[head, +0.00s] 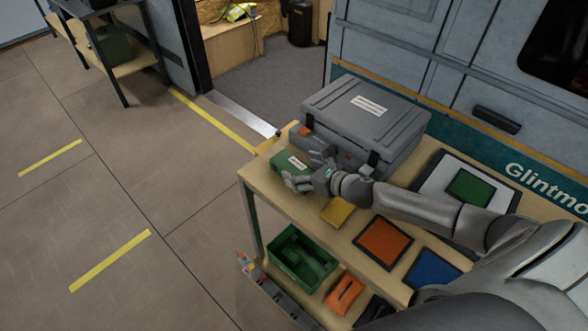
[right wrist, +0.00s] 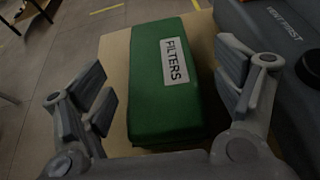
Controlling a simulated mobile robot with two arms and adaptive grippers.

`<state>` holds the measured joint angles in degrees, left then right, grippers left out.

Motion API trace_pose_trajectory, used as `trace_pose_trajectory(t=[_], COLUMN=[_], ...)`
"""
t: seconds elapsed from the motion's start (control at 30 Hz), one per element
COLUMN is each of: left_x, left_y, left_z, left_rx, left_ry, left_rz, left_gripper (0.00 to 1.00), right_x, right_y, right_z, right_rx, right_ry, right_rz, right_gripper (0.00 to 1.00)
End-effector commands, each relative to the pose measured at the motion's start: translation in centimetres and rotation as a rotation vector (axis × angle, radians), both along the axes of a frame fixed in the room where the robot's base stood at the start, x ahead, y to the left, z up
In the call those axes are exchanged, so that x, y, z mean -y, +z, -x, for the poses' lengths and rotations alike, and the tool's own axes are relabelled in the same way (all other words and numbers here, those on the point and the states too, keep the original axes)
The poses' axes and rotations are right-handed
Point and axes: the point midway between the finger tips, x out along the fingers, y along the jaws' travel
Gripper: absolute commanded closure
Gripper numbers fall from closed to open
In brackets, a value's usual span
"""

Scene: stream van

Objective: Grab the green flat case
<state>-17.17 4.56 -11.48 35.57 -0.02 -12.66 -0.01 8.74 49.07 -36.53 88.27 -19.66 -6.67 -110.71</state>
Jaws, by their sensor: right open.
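The green flat case (head: 287,166) lies on the wooden cart top near its left end, in front of the large grey case. In the right wrist view the green case (right wrist: 165,100) has a white label reading FILTERS and lies lengthwise between my fingers. My right gripper (head: 312,182) is open over the near end of the green case. My left gripper is out of view.
The large grey case (head: 350,105) stands close behind and to the right of the green case. Yellow (head: 338,211), orange (head: 383,242) and blue (head: 433,271) flat pieces lie on the cart top. A green bin (head: 302,256) sits on the lower shelf. Floor to the left is clear.

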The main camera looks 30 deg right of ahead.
Motion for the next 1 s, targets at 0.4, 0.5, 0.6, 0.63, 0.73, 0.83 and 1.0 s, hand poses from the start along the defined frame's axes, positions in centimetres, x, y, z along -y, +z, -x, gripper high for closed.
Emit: trace_pose_trajectory(t=[0.4, 0.5, 0.6, 0.63, 0.73, 0.83, 1.0], left_x=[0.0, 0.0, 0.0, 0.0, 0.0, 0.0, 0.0], left_y=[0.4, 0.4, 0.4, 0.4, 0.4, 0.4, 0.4], left_z=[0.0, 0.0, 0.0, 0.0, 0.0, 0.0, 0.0], left_rx=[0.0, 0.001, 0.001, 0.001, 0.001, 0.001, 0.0], left_ry=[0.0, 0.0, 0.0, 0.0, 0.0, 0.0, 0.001], left_rz=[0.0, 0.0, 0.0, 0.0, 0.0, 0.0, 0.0], left_gripper=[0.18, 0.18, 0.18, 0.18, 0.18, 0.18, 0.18], right_x=[-0.7, -0.6, -0.6, -0.6, -0.6, -0.6, -0.6], right_y=[-0.9, -0.9, -0.9, -0.9, -0.9, -0.9, -1.0], right_z=[-2.0, -2.0, -2.0, -2.0, -2.0, -2.0, -1.9], right_rx=[-0.001, -0.001, -0.001, -0.001, -0.001, -0.002, -0.003], right_ry=[0.001, 0.001, 0.001, 0.001, 0.001, 0.001, 0.001], right_rz=[-0.001, -0.001, -0.001, -0.001, -0.001, -0.001, 0.0], right_gripper=[0.14, 0.14, 0.25, 0.28, 0.41, 0.54, 0.75])
